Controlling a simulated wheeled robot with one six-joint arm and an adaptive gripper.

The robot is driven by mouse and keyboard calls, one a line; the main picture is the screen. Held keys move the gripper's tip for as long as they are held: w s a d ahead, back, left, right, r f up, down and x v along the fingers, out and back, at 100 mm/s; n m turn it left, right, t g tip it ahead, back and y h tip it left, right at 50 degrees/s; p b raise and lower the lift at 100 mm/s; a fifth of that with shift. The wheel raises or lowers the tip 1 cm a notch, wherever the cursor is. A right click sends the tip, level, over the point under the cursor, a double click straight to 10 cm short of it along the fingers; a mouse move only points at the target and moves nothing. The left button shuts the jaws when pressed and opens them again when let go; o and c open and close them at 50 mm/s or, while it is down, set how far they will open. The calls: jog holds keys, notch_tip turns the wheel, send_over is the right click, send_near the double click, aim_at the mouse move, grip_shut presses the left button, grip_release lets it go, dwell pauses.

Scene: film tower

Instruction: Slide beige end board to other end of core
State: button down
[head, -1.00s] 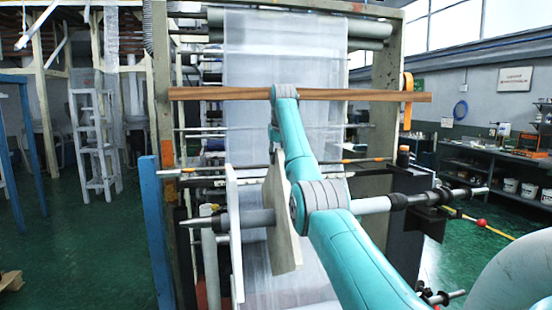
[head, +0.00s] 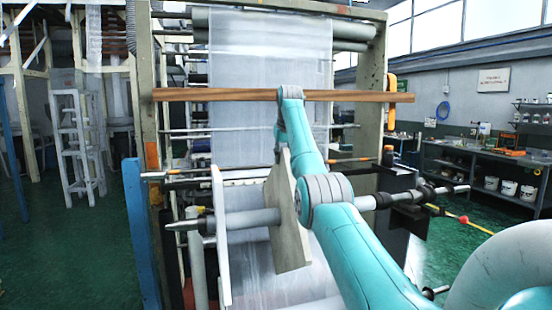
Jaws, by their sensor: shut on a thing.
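The beige end board (head: 289,218) is an upright flat slab on the grey core (head: 243,222), which passes through or against it. A second, white board (head: 222,245) stands upright to its left, with a gap between them showing the core. The core's tapered tip (head: 180,226) sticks out left of the white board. My teal arm crosses in front of the beige board's right side and hides part of the core there.
A wooden bar (head: 220,95) crosses the machine frame above. Clear film (head: 270,60) hangs behind the boards. A dark-collared shaft (head: 425,193) extends right of my arm. A blue post (head: 140,235) stands left, with open green floor beyond.

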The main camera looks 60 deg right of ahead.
jog(key=s+d, duration=0.4)
jog(key=s, duration=0.1)
jog(key=shift+s+d+f, duration=0.25)
jog(key=shift+d+f, duration=0.05)
jog(key=shift+d, duration=0.05)
dwell(0.4)
